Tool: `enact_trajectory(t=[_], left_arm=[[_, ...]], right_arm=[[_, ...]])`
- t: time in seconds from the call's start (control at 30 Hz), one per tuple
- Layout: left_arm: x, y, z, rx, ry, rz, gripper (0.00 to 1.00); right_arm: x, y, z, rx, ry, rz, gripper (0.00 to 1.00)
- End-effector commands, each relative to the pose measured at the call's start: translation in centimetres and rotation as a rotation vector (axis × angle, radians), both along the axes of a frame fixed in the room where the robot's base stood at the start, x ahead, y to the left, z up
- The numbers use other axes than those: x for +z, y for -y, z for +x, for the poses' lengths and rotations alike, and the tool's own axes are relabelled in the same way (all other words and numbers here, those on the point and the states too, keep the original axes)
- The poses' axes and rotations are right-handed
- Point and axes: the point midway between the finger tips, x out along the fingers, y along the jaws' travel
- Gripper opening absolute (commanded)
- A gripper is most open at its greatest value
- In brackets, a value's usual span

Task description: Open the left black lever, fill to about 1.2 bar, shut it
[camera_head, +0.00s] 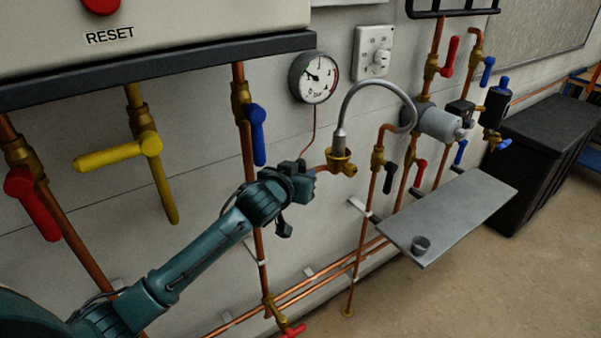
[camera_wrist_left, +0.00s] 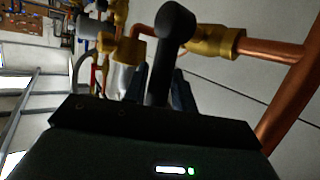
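The left black lever (camera_wrist_left: 172,45) shows in the left wrist view on a brass valve (camera_wrist_left: 218,42), its handle reaching down between the dark fingers of my left gripper (camera_wrist_left: 166,92). Whether the fingers press on it cannot be told. In the head view my left gripper (camera_head: 306,182) is at the copper pipe left of the brass fitting under the grey hose (camera_head: 345,105), and hides most of that valve. The round pressure gauge (camera_head: 314,77) is above; its needle points to the upper left, and its exact value is too small to read. My right gripper is not in view.
Another black lever (camera_head: 388,178) hangs to the right, near a red lever (camera_head: 420,172). A blue lever (camera_head: 257,135) and a yellow lever (camera_head: 120,152) are left of the gripper.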

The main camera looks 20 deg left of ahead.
Motion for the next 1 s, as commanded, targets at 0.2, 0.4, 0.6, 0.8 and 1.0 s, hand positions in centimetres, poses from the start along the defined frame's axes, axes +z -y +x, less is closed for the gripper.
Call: enact_trajectory(t=[0.2,0.4,0.6,0.8,1.0], left_arm=[[0.0,0.0,0.0,0.0,0.0,0.0,0.43],[0.0,0.0,0.0,0.0,0.0,0.0,0.43],[0.3,-0.1,-1.2,0.0,0.001,0.0,0.43],[1.4,-0.4,-4.8,-0.001,0.0,0.001,0.43],[2.7,-0.7,-8.8,-0.002,0.0,-0.001,0.43]], right_arm=[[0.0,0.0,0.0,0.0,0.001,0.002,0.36],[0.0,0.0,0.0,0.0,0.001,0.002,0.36],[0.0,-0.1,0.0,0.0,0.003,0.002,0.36],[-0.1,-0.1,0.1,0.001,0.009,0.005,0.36],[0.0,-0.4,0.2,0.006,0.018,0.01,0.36]])
